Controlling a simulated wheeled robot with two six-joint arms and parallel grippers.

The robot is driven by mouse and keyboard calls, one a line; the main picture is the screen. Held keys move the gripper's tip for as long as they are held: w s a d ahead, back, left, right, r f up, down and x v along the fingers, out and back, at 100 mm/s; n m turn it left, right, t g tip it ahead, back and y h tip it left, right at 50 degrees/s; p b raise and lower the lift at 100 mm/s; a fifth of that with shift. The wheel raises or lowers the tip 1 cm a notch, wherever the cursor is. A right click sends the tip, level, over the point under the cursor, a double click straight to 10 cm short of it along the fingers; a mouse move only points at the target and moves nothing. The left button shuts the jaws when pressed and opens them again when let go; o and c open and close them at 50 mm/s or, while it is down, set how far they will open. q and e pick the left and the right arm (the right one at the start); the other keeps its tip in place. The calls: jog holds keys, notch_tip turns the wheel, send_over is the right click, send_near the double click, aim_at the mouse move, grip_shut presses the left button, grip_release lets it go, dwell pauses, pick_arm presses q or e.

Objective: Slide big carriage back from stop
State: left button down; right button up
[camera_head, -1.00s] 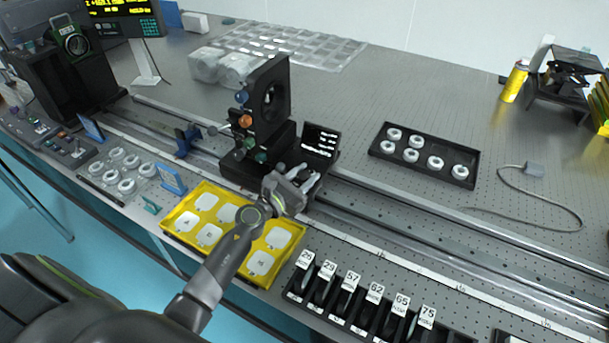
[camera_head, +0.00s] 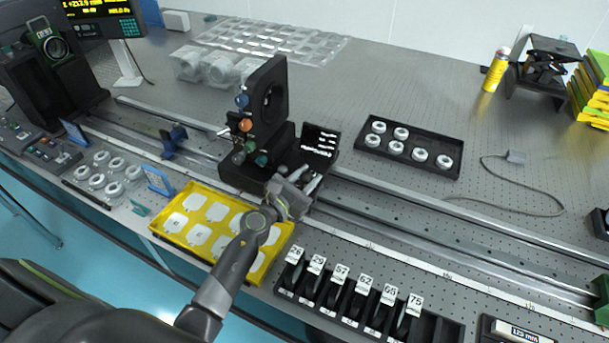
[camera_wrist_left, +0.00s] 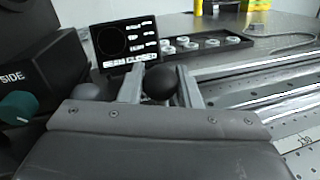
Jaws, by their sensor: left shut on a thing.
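The big black carriage (camera_head: 278,142) stands upright on the long rail in the head view, with coloured knobs on its side and a small screen (camera_head: 320,140) at its right. A blue stop (camera_head: 172,141) is clamped on the rail to its left, with a clear gap between them. My left gripper (camera_head: 304,186) is at the carriage's front right, below the screen. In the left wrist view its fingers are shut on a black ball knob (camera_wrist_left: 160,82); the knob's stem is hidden. My right gripper is not in view.
The rail (camera_head: 430,220) runs free to the right as far as a green block (camera_head: 603,300). A yellow tray (camera_head: 160,226) and a black rack of numbered holders (camera_head: 284,292) lie in front. A black tray of white rings (camera_head: 375,152) lies behind the rail.

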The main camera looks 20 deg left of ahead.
pick_arm(q)
jog(key=c, duration=1.1)
grip_release()
jog(key=shift+a, duration=0.3)
jog(key=shift+s, duration=0.1)
jog(key=b+v, duration=0.3)
jog(key=v, duration=1.4)
jog(key=shift+s+r, duration=0.1)
jog(key=shift+s, duration=0.1)
